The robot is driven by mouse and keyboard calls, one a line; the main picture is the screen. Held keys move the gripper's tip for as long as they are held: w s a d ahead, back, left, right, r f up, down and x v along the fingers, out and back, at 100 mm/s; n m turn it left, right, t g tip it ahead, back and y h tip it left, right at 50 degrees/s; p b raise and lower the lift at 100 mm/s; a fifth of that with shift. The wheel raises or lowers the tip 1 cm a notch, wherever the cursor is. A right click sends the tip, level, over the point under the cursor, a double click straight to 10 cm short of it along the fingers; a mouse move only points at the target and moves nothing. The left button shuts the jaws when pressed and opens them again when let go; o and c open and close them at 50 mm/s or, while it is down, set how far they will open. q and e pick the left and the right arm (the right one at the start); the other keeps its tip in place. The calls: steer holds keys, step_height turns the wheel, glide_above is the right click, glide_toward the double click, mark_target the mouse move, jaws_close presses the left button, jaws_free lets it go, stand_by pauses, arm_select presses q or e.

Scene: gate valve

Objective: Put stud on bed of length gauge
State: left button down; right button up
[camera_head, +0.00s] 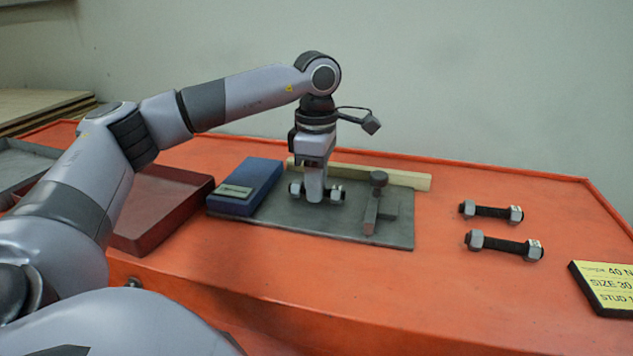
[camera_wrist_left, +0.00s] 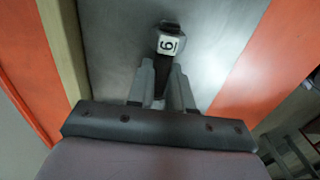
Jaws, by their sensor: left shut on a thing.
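My left gripper (camera_head: 314,198) points down over the grey plate (camera_head: 340,228) and is shut on a stud (camera_head: 336,193). A nut shows on each side of the fingers in the head view. In the left wrist view one nut (camera_wrist_left: 171,42) carries a white label with a digit, and the dark rod runs back between the fingers. I cannot tell whether the stud touches the plate. A dark metal fixture with a post (camera_head: 374,205) stands on the plate, right of the gripper; it may belong to the length gauge. My right gripper is not in view.
Two studs with nuts (camera_head: 491,211) (camera_head: 504,246) lie on the orange table to the right. A yellow card (camera_head: 606,287) is at the right edge. A blue box (camera_head: 250,183) and a dark red tray (camera_head: 158,212) stand left. A wooden strip (camera_head: 403,178) runs behind the plate.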

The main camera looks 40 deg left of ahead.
arm_select(q)
steer(key=c, duration=1)
jaws_free()
steer(key=shift+f, duration=0.1)
steer(key=shift+c, duration=0.2)
step_height(320, 180, up, 12)
steer(key=p, duration=0.1)
steer(key=shift+r+p, duration=0.2)
steer(key=shift+p, duration=0.2)
